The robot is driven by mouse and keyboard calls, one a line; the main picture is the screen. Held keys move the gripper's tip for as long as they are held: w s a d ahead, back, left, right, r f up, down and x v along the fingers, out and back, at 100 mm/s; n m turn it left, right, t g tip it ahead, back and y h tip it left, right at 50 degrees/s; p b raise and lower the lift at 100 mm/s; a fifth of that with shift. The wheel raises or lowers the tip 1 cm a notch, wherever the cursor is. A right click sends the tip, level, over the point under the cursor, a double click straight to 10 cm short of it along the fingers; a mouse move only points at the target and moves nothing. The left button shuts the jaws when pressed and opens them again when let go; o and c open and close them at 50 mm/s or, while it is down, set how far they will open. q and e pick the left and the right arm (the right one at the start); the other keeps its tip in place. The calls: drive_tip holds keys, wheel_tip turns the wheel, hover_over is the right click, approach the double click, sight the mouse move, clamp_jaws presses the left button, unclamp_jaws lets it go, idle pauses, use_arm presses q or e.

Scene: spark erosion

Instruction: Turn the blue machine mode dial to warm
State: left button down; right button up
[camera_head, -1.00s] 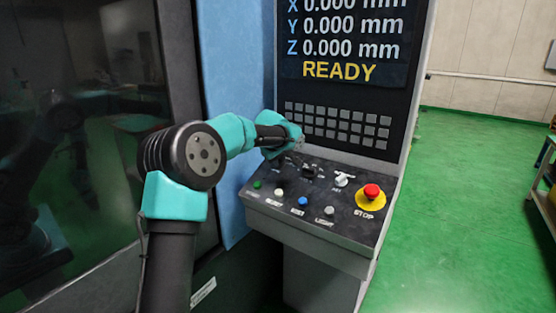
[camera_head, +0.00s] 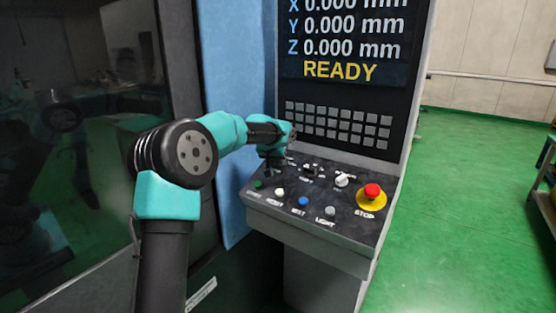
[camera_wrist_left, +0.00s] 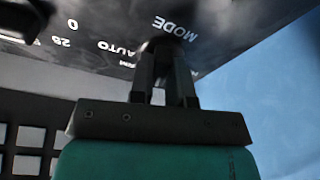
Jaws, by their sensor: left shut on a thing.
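The blue machine (camera_head: 236,90) has a sloped dark control panel (camera_head: 262,201) below its screen. My left gripper (camera_head: 268,174) points down onto the panel's back-left corner. In the left wrist view its fingers (camera_wrist_left: 165,58) are shut on the dark mode dial (camera_wrist_left: 163,43), beside the printed word MODE. AUTO shows to the left of the dial. The fingers and glare hide most of the dial, so I cannot tell where its pointer stands. In the head view the gripper covers the dial. My right gripper is not in view.
A black knob (camera_head: 309,170) and a white knob (camera_head: 342,181) stand to the right on the panel. Green, white, blue and grey buttons line the front, with a red stop button (camera_head: 372,191) at the right. A keypad (camera_head: 338,126) sits above. The screen reads READY.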

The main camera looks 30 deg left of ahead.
use_arm(q)
drive_tip(key=m, duration=0.3)
drive_tip(key=shift+a+m+h, duration=0.1)
drive_tip(key=shift+m+h, duration=0.3)
drive_tip(key=shift+f+m+h, duration=0.1)
drive_tip(key=shift+m+h, duration=0.3)
drive_tip(key=shift+m, duration=1.5)
drive_tip(key=c, duration=1.1)
unclamp_jaws()
drive_tip(key=v, duration=1.7)
drive_tip(key=shift+a+r, duration=0.15)
drive_tip(key=shift+r, duration=0.15)
drive_tip(key=shift+f, duration=0.15)
